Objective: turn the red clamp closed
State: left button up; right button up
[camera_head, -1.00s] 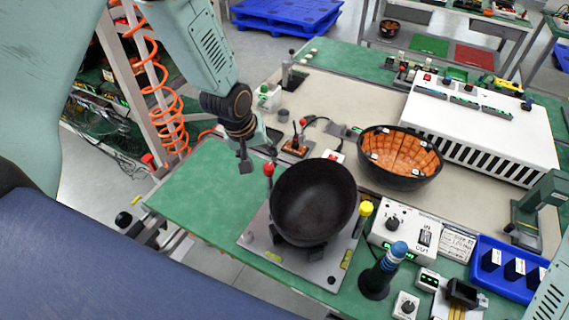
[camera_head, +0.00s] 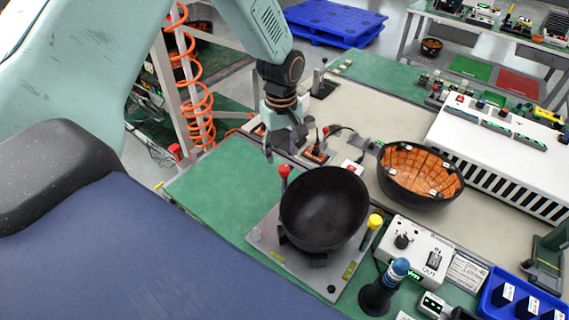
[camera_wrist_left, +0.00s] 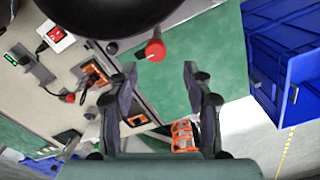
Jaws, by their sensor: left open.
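The red clamp (camera_head: 285,171) is a red knob on a post at the left corner of a grey plate (camera_head: 262,240), beside a black bowl (camera_head: 325,208) held on that plate. A yellow-topped clamp (camera_head: 374,221) stands at the bowl's right. My left gripper (camera_head: 284,150) is open and empty, just above and behind the red clamp. In the left wrist view the red knob (camera_wrist_left: 155,50) lies just beyond the gap between the open fingertips (camera_wrist_left: 161,72), seemingly not touched. The dark bowl (camera_wrist_left: 100,15) is at the top. My right gripper is out of view.
A second bowl with an orange lining (camera_head: 420,175) sits to the right on the bench. A white control box (camera_head: 420,240), a blue-topped post (camera_head: 382,287) and a blue tray (camera_head: 500,285) stand at the front right. The green bench top (camera_head: 225,185) left of the plate is clear.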

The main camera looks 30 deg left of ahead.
aim_at(284, 167)
pick_arm(q)
jog(key=f, duration=0.5)
jog(key=shift+w+d, duration=0.35)
jog(key=shift+a+f, duration=0.25)
jog(key=shift+f, duration=0.2)
jog(key=shift+s, duration=0.25)
jog(key=shift+d+r, duration=0.1)
jog(key=shift+d, duration=0.15)
jog(key=shift+c, duration=0.7)
jog(key=shift+w, duration=0.25)
jog(key=c, duration=0.3)
jog(key=shift+a, duration=0.15)
jog(key=c, duration=0.3)
grip_shut()
